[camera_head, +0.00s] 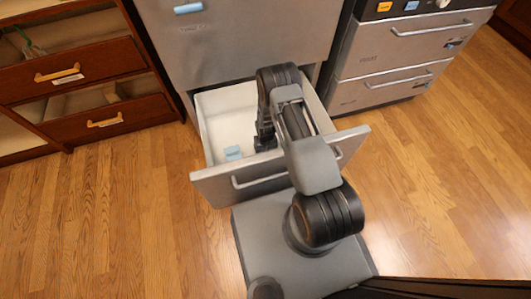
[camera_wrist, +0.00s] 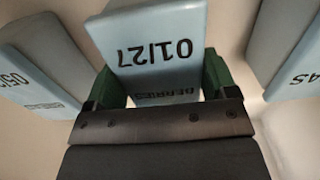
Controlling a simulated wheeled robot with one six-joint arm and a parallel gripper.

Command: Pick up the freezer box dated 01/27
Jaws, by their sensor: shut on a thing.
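The light blue freezer box dated 01/27 (camera_wrist: 150,35) is in the middle of the wrist view, its printed face also bearing the word BERRIES. My gripper (camera_wrist: 162,84) has its green fingers on both sides of this box and is shut on it. In the head view my gripper (camera_head: 265,143) reaches down into the open white drawer (camera_head: 215,110); the held box is hidden there behind my arm. I cannot tell whether the box touches the drawer floor.
Another light blue box (camera_wrist: 35,70), its date partly cut off, lies at left in the wrist view, and one more (camera_wrist: 285,45) at right. A light blue box (camera_head: 233,152) shows near the drawer's front (camera_head: 215,187). Wooden drawers (camera_head: 75,85) stand left, a metal unit (camera_head: 395,50) right.

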